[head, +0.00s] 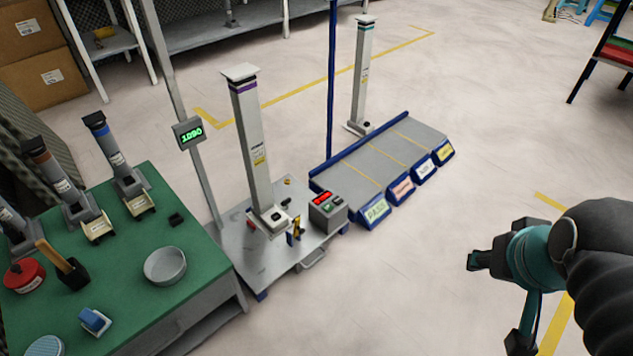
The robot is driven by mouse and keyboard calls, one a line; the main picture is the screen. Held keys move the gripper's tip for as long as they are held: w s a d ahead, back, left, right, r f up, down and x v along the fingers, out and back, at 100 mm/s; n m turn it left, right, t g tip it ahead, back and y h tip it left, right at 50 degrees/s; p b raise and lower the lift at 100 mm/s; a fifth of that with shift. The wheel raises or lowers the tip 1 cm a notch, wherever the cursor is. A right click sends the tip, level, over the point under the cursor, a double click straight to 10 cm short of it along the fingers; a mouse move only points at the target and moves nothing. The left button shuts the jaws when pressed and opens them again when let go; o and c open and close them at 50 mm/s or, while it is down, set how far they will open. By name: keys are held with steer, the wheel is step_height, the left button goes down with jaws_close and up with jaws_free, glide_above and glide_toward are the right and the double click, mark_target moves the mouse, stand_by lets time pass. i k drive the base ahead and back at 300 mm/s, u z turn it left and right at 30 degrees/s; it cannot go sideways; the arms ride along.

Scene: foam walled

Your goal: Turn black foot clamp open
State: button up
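A tall grey post (252,140) with a purple band and a white top plate stands upright on a low grey platform (235,250). At its foot is a small pale bracket with a black part (277,216), which looks like the black foot clamp; its turned position is too small to tell. A yellow and black upright piece (297,229) stands just in front of it. My gripper (476,262) appears as a small dark end at the right, over open floor, well apart from the post. Its fingers cannot be made out, and nothing is seen held in it.
A blue-edged ramp (385,155) with labelled lanes lies behind right. Floor between my gripper and the platform is clear.

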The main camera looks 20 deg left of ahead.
mark_target(285, 204)
steer(key=u, duration=0.05)
steer(key=i, duration=0.75)
steer(key=u, duration=0.85)
steer(key=i, duration=0.7)
steer(key=u, duration=0.7)
